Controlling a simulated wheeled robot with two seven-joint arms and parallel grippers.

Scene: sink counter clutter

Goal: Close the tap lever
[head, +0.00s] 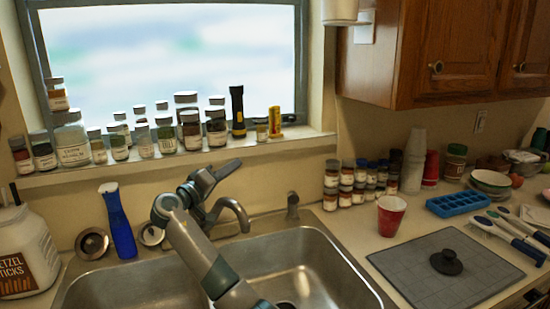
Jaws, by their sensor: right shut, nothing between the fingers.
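The metal tap (236,207) stands behind the sink, its curved spout reaching right over the basin. My right arm comes up from the bottom across the sink and hides much of the tap's base. My right gripper (229,169) is above and behind the spout, in front of the window sill. It is shut and empty, its fingers pointing right and slightly up. I cannot make out the tap lever clearly; the arm and gripper cover that area. I cannot tell whether the gripper touches it. My left gripper is not in view.
A blue spray bottle (119,226) stands left of the tap. Several jars (167,136) line the sill. A red cup (391,215) and a grey mat (428,280) are on the right counter. The double sink (345,262) has free room at right.

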